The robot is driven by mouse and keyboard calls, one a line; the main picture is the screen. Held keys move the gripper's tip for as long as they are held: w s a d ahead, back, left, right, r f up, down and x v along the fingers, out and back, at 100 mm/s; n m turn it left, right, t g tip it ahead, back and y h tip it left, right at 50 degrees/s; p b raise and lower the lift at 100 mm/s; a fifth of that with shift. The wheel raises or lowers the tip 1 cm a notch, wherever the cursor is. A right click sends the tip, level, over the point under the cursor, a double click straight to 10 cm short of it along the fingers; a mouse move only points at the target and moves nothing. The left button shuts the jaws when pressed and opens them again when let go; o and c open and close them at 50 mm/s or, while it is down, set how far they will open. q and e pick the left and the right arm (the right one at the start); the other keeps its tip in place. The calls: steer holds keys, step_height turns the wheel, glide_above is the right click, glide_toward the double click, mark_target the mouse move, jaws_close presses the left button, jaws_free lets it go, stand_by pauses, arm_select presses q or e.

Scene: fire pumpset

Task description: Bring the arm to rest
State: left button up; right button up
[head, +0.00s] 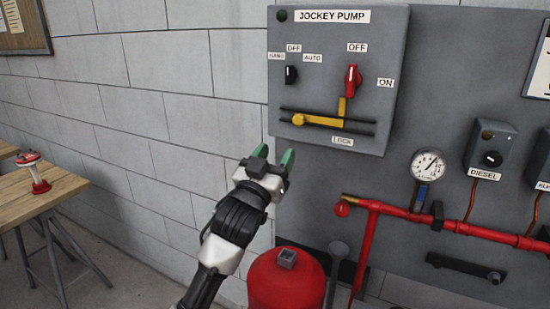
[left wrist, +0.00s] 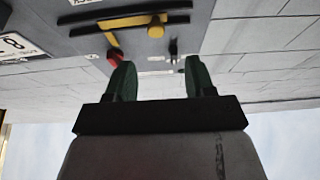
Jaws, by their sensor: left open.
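My left gripper (head: 272,160) is in the middle of the head view, in front of the wall and just left of and below the jockey pump box (head: 330,75). Its two green fingers are apart with nothing between them. In the left wrist view the open fingers (left wrist: 157,80) point toward the box, which appears upside down. The box carries a red OFF/ON switch (head: 353,80), a black selector knob (head: 291,75) and a yellow lock lever (head: 320,121) lying along a dark rail. The gripper touches none of these. My right gripper is not in view.
A red tank (head: 286,280) stands below the gripper. A red pipe (head: 450,228) with a gauge (head: 428,165) and a diesel box (head: 490,148) are on the grey panel at right. A wooden table (head: 35,190) with a red-based object (head: 38,175) is at far left.

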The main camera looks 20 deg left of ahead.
arm_select(q)
steer(key=s+d+f+g+y, duration=0.1)
steer(key=s+f+g, duration=0.35)
steer(key=f, duration=0.65)
steer(key=s+d+f+g, duration=0.1)
steer(key=s+f+g, duration=0.35)
steer(key=f, duration=0.55)
steer(key=s+d+f+m+g, duration=0.1)
steer(key=s+f+g, duration=0.5)
steer(key=s, duration=0.7)
steer(key=s+d+f+m+g, duration=0.1)
steer(key=s+f+g, duration=0.3)
steer(key=s+f, duration=0.6)
steer(key=s+f+g, duration=0.1)
steer(key=s+f, duration=0.1)
steer(key=f, duration=1.1)
steer(key=s+f, duration=0.2)
steer(key=f, duration=1.1)
steer(key=s+a+f+g, duration=0.1)
steer(key=s+a+f, duration=0.1)
steer(key=s+f, duration=1.2)
steer(key=shift+s+a+f, duration=0.3)
steer(key=shift+s, duration=0.25)
